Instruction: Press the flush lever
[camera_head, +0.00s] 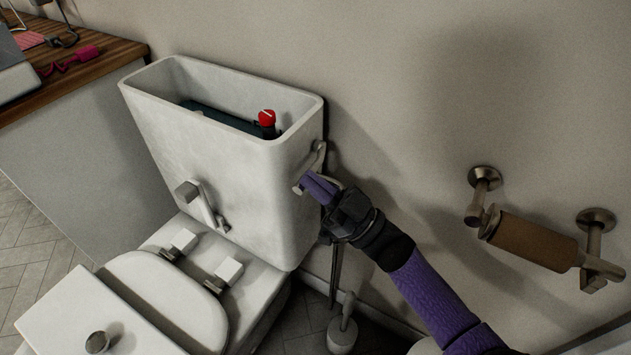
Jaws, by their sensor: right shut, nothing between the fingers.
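The flush lever (203,206) is a metal handle on the front wall of the white toilet tank (205,150). It slants down to the right. My right gripper (304,184) comes in from the lower right on a purple arm. Its purple fingers are shut and empty, with the tips close to the tank's right side, beside a metal fitting (319,158) there. I cannot tell whether the tips touch it. The gripper is to the right of the front lever and apart from it. My left gripper is not in view.
The tank is open on top, with dark water and a red-capped part (266,118) inside. A white slab with a knob (90,320) lies at the lower left. A paper roll holder (535,242) is on the right wall. A wooden counter (80,75) stands at the upper left.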

